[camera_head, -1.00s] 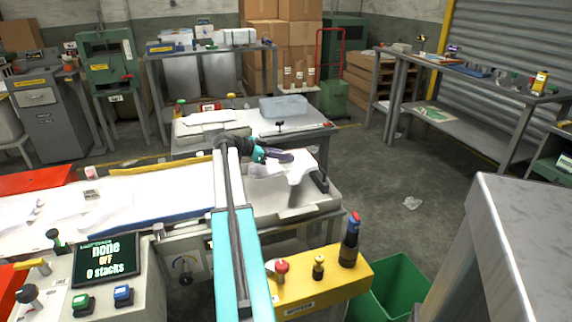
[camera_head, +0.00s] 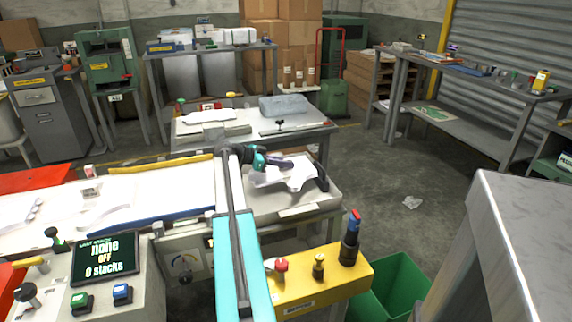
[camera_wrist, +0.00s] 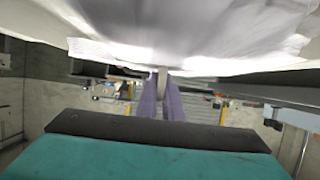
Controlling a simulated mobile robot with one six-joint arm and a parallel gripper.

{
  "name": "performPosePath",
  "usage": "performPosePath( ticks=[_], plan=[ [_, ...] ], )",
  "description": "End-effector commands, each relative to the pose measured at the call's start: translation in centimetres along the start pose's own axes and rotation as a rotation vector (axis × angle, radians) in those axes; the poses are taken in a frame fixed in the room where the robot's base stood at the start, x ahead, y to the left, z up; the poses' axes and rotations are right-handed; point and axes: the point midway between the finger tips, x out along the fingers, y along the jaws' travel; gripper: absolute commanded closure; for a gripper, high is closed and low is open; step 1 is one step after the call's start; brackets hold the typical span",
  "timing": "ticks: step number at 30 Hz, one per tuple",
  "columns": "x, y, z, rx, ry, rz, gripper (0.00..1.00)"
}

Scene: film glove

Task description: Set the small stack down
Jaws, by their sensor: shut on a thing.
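A small stack of thin white film (camera_head: 285,178) hangs in my gripper (camera_head: 286,164), over the grey tray-like end (camera_head: 262,207) of the near machine. My gripper's purple fingers are closed on its upper edge. In the wrist view the white film (camera_wrist: 190,22) fills the top, spread and creased, and the shut fingers (camera_wrist: 162,85) meet it at its lower edge. I cannot tell whether the stack's underside touches the grey surface. The film hides part of that surface.
A white belt area (camera_head: 160,185) with a blue edge lies left of the arm. A yellow control box (camera_head: 315,285) with knobs and a green bin (camera_head: 395,285) stand in front. A grey metal block is at the right. Another table (camera_head: 250,135) stands behind.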

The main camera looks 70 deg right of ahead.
Motion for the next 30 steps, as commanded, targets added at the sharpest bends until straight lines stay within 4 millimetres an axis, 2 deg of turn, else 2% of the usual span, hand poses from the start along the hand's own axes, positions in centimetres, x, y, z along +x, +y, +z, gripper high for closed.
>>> performPosePath(
  ticks=[13,15,17,30],
  plan=[
    [0.23,0.00,0.52,0.000,0.000,0.000,1.00],
    [0.24,0.01,0.55,0.000,0.000,0.000,0.85],
    [0.25,0.01,0.54,0.000,0.000,0.000,0.75],
    [0.18,0.01,0.33,0.000,0.000,0.000,0.75]
  ],
)
